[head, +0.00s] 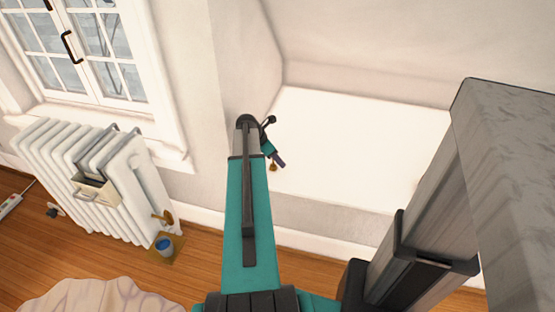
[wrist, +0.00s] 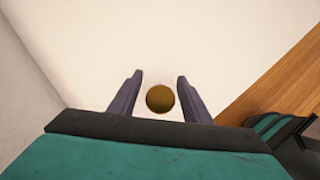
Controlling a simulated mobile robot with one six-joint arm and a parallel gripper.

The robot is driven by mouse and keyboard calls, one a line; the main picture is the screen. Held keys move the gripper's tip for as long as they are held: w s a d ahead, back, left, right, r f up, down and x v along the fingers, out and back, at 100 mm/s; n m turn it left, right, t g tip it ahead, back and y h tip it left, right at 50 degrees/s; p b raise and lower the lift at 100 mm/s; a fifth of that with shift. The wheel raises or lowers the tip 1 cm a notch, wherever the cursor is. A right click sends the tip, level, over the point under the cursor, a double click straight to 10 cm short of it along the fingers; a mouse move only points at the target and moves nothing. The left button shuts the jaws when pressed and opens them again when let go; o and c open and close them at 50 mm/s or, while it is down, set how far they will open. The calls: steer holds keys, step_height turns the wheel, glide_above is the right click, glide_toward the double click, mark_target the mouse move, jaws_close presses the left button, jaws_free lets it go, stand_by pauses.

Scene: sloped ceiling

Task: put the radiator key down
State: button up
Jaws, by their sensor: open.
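The radiator key (head: 273,167) is a small brass-brown thing at the front left of a white ledge (head: 340,140), just below my fingertips in the head view. In the wrist view the key (wrist: 160,98) shows as a round brown end between the two dark fingers, with a narrow gap on each side. My gripper (head: 279,160) is open over the ledge, its fingers also plain in the wrist view (wrist: 159,78). The key appears to stand on the ledge; its lower part is hidden from the wrist view.
A white radiator (head: 90,180) with a hanging box (head: 95,192) stands under the window at left. A blue-topped container (head: 165,246) is on the floor beside it. A wall (head: 245,60) borders the ledge on the left. The rest of the ledge is bare.

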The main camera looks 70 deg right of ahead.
steer(key=shift+p+v, duration=0.45)
steer(key=shift+v, duration=2.95)
